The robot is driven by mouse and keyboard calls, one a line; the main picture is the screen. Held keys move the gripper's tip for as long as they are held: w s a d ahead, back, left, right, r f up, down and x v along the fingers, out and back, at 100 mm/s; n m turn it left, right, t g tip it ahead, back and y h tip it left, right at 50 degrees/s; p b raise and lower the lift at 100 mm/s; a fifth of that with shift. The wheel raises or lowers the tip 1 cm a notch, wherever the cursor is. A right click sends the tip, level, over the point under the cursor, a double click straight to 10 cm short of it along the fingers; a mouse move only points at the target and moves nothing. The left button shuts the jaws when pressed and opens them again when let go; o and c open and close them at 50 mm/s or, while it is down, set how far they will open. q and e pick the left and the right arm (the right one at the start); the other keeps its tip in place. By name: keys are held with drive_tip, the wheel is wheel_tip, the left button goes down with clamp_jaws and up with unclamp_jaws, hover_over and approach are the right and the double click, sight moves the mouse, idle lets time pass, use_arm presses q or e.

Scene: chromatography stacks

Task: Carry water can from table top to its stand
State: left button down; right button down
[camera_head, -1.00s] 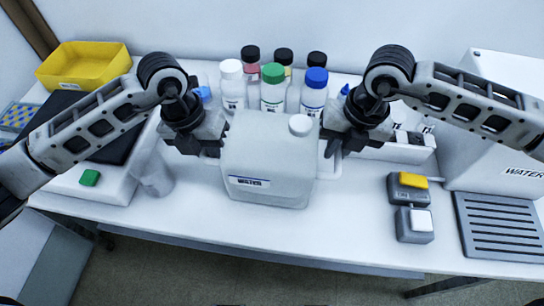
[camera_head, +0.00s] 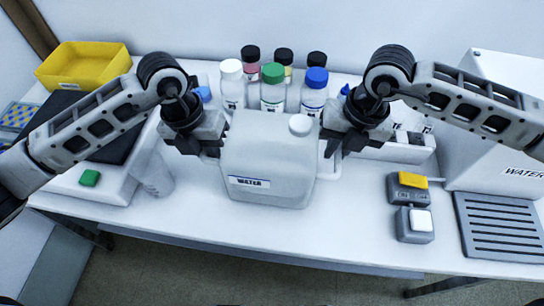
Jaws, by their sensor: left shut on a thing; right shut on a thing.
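The white water can (camera_head: 268,165), with a "WATER" label on its front and a white cap on top, is upright over the middle of the table top (camera_head: 300,228). I cannot tell whether its base touches the table. My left gripper (camera_head: 212,148) is shut at the can's left side, and my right gripper (camera_head: 332,144) is shut at its right side; their fingertips are partly hidden. A white unit marked "WATER" (camera_head: 505,130) stands at the far right, with a dark slatted tray (camera_head: 500,228) in front of it. I cannot tell which part is the stand.
Several capped bottles (camera_head: 272,90) stand just behind the can. A clear beaker (camera_head: 155,175) is close on its left. A yellow bin (camera_head: 83,68) is at back left.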

use_arm(q)
drive_tip(key=shift+w+r, duration=0.1)
drive_tip(key=shift+r, duration=0.1)
use_arm(e)
drive_tip(key=shift+w+r, duration=0.1)
drive_tip(key=shift+r, duration=0.1)
